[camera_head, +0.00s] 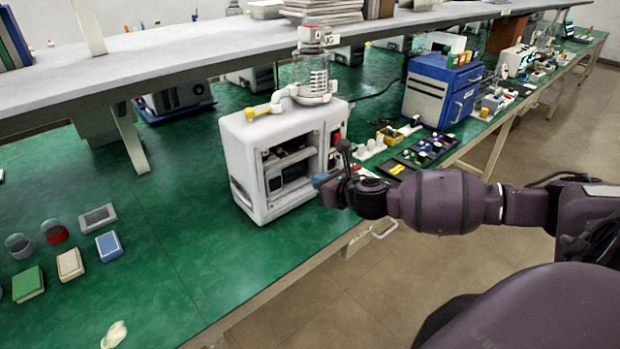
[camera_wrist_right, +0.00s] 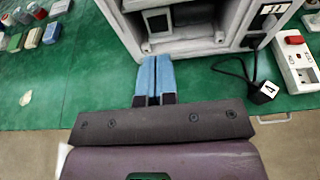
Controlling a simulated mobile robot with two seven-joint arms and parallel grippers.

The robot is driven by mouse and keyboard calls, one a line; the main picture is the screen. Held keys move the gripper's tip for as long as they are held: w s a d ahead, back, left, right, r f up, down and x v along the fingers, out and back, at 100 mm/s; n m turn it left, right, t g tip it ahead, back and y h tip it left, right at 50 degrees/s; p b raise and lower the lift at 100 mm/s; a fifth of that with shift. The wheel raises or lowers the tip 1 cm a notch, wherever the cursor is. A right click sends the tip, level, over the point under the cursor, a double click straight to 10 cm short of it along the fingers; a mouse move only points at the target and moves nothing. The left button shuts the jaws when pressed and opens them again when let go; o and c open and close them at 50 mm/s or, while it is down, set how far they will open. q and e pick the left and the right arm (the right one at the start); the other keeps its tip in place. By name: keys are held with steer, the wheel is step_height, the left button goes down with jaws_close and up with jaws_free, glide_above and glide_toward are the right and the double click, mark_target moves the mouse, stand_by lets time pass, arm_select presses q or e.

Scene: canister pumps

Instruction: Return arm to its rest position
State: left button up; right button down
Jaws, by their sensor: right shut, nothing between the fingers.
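My right arm comes in from the right in the head view, and its right gripper (camera_head: 322,181) is beside the front right corner of the white pump unit (camera_head: 245,150). In the right wrist view the gripper's two blue fingers (camera_wrist_right: 154,78) are pressed together with nothing between them. They point at the lower front of the white unit (camera_wrist_right: 190,48), over the green bench top. From these views I cannot tell whether the fingertips touch the unit. A clear canister with a white cap (camera_head: 311,72) stands on top of the unit. My left gripper is not in view.
The green bench (camera_head: 150,215) is mostly clear left of the unit. Small coloured blocks (camera_head: 70,264) lie at its left. A blue cabinet (camera_head: 440,90) and a white power strip (camera_wrist_right: 297,62) with a black cord are to the right. A grey shelf (camera_head: 180,50) runs above.

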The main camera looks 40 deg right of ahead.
steer(key=shift+s+r, duration=0.1)
steer(key=shift+s, duration=0.3)
steer(key=s+a+f+m+y, duration=0.1)
steer(key=s+a+f+m, duration=0.3)
steer(key=m, duration=0.8)
steer(key=s+a+f+m+y, duration=0.1)
steer(key=s+a+f+m, duration=0.15)
steer(key=a+m, duration=0.65)
steer(key=s+f+m+g+h, duration=0.3)
steer(key=s+f+m, duration=1)
steer(key=s+m, duration=0.2)
steer(key=shift+s+d+f, duration=0.25)
steer(key=shift+s+f, duration=0.15)
steer(key=shift+s, duration=0.65)
